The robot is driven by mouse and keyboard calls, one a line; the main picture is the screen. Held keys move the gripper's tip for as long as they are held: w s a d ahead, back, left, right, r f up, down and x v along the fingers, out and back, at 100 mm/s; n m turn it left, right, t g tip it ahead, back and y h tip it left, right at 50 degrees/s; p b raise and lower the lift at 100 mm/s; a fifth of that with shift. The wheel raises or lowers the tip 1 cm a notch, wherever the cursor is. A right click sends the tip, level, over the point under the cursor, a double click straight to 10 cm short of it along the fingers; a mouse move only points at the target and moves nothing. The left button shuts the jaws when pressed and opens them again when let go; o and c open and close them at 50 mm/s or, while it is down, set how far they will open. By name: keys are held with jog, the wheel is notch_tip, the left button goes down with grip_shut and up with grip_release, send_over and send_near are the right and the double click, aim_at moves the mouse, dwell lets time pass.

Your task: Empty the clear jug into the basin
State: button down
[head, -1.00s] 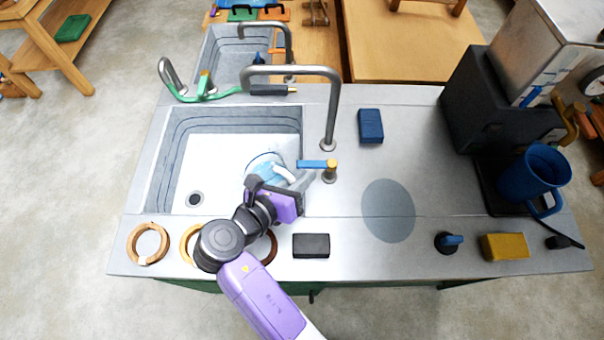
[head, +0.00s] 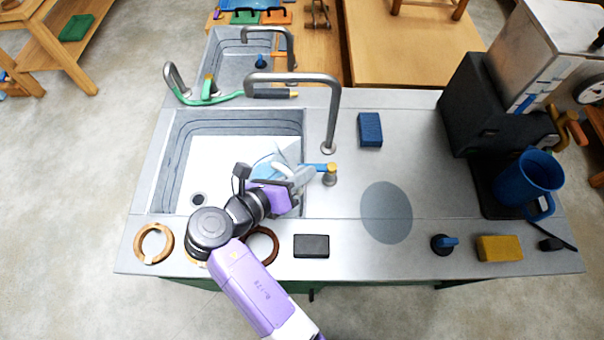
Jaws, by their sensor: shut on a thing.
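The basin (head: 200,163) is the grey-walled sink with a white floor in the counter's left half, its drain at the lower left. The clear jug (head: 268,161) is over the basin's right part, looking pale blue and tilted. My gripper (head: 285,185) is shut on the jug at the basin's right side, and my purple wrist covers much of it. I cannot tell whether liquid is inside the jug or flowing from it.
The tall tap (head: 334,110) and its blue lever (head: 312,166) stand close to the jug on the right. A blue block (head: 370,129), a black block (head: 311,246) and wooden rings (head: 153,244) lie on the counter. The counter around the grey disc (head: 386,212) is clear.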

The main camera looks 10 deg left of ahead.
aim_at(284, 166)
jog(key=shift+w+a+r+n, duration=0.1)
jog(key=shift+a+r+n, duration=0.2)
jog(key=shift+r, duration=0.25)
dwell(0.4)
jog(key=shift+w+a+r+h, duration=0.1)
jog(key=shift+r+h, duration=0.2)
jog(key=shift+w+a+r+n+h, duration=0.2)
jog(key=shift+a+r+n, duration=0.1)
jog(key=shift+r, duration=0.15)
jog(key=shift+w+a+r+n+h, duration=0.1)
jog(key=shift+a+r+n+h, duration=0.15)
jog(key=shift+r, duration=0.2)
jog(key=shift+r, duration=0.1)
jog(key=shift+a+r+n+g, duration=0.25)
jog(key=shift+g, duration=0.05)
jog(key=shift+w+a+r+n+h, duration=0.25)
jog(key=shift+a+r+n+h, duration=0.25)
jog(key=shift+r, duration=0.4)
jog(key=shift+w+a+r+n+h, duration=0.25)
jog(key=shift+a+r+n, duration=0.3)
jog(key=shift+r, duration=0.3)
jog(key=shift+a+r, duration=0.15)
jog(key=shift+r, duration=0.1)
jog(key=shift+w+a+r+n+h, duration=0.15)
jog(key=shift+a+r+n+h, duration=0.1)
jog(key=shift+r+h, duration=0.1)
jog(key=shift+a, duration=0.1)
dwell(0.3)
